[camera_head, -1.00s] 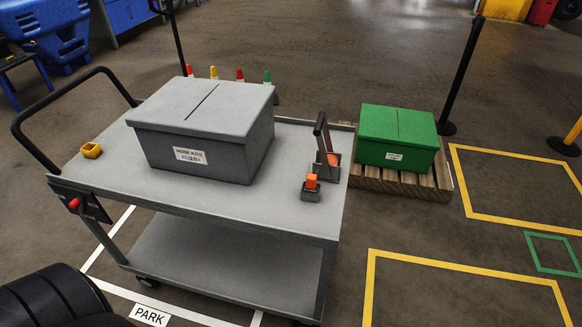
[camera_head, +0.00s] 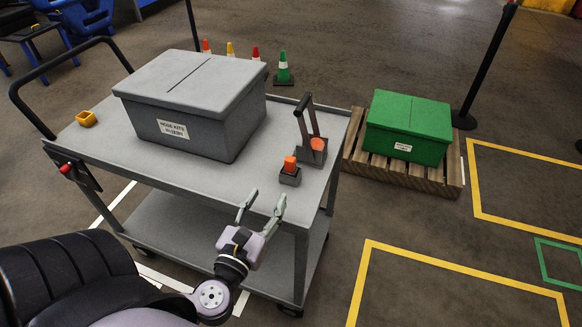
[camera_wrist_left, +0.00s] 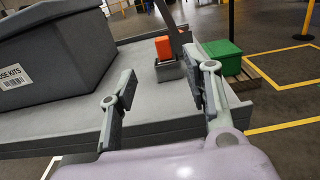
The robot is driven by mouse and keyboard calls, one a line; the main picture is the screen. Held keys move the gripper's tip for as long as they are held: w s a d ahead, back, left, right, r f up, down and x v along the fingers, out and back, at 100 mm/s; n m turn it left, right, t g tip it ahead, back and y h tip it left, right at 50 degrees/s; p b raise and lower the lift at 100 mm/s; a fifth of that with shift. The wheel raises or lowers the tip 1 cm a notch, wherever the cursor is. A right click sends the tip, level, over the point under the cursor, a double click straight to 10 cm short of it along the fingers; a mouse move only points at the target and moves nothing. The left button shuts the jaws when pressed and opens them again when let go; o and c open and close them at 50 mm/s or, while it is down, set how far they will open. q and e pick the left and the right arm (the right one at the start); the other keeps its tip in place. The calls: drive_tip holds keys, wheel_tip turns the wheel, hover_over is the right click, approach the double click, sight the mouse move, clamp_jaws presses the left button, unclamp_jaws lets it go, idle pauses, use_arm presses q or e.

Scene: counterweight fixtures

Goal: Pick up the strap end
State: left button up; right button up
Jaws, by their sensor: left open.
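An orange block, which looks like the strap end (camera_head: 290,164), stands in a small dark grey holder (camera_head: 290,177) near the cart's front right corner. In the left wrist view the orange block (camera_wrist_left: 163,48) shows just beyond and between my fingers. My left gripper (camera_head: 262,203) is open and empty at the cart's front edge, short of the holder and a little left of it in the head view. No strap can be made out on the block. My right gripper is not in view.
A dark lever fixture (camera_head: 311,140) with an orange disc stands just behind the holder. A large grey lidded box (camera_head: 190,110) fills the middle of the grey cart (camera_head: 200,178). A green box (camera_head: 408,125) sits on a pallet beyond.

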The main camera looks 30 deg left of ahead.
use_arm(q)
drive_tip(key=p, duration=0.2)
approach(289, 163)
drive_tip(key=x, duration=0.5)
drive_tip(key=shift+w+a+r, duration=0.1)
drive_tip(key=shift+a, duration=0.05)
drive_tip(key=x, duration=0.5)
drive_tip(key=shift+w, duration=0.45)
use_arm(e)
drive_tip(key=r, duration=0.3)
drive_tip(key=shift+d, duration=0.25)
use_arm(q)
drive_tip(key=shift+c, duration=0.4)
clamp_jaws()
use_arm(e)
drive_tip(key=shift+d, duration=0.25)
